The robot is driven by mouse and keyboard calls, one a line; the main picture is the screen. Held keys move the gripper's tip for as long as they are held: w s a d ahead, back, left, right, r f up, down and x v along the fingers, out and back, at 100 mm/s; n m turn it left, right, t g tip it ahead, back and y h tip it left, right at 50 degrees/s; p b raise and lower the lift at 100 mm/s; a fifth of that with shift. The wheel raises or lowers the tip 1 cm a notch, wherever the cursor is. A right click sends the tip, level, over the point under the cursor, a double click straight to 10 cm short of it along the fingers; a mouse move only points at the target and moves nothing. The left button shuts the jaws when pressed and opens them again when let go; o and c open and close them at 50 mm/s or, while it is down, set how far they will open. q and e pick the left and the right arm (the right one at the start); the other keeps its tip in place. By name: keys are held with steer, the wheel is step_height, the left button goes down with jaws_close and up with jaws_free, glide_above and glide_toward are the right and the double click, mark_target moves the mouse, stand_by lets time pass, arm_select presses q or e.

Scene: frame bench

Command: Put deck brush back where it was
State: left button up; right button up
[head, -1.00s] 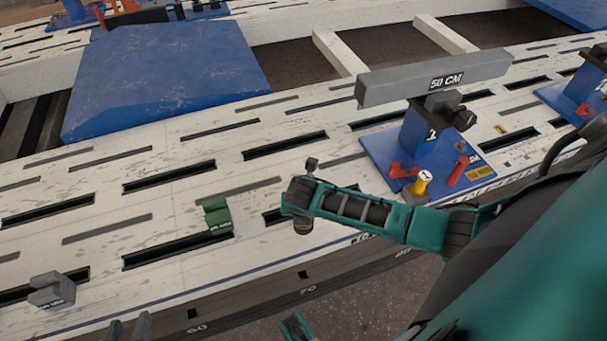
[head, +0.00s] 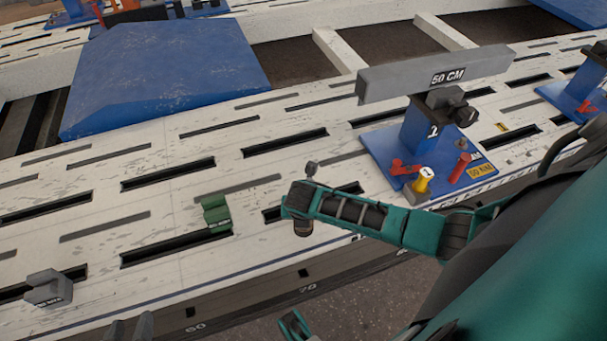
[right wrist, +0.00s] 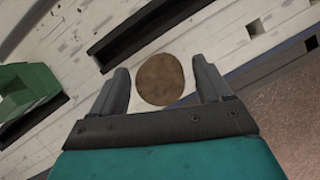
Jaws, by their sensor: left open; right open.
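A round brown disc (right wrist: 160,80), apparently the top of the deck brush, shows in the right wrist view between the fingers of my right gripper (right wrist: 163,90). The fingers are apart, one on each side of it, with a visible gap. In the head view a short brown, dark-rimmed piece (head: 303,228) shows just below the end of my right arm, over the white bench; the arm hides the rest, and its bristles cannot be seen. My left gripper (head: 130,328) shows only its dark fingertips at the bottom edge, open and empty, well left of the brush.
The slotted white bench (head: 60,205) carries a green block (head: 216,213), a grey block (head: 48,288) at left, and a blue stand (head: 385,150) with a grey 50 CM bar (head: 400,82). A blue ramp (head: 165,75) lies behind. The front edge runs below my right arm.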

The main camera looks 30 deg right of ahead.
steer(key=s+a+r+m+t+y+p, duration=0.2)
steer(key=s+a+r+m, duration=0.3)
steer(key=r+m, duration=0.4)
steer(key=s+a+r+m+t+y+p, duration=0.3)
steer(key=r+m, duration=0.6)
steer(key=m, duration=0.8)
steer(key=shift+s+a+r+t+y+p, duration=0.35)
steer(key=shift+s+a+t, duration=0.6)
steer(key=shift+a, duration=0.7)
steer(key=shift+w, duration=0.1)
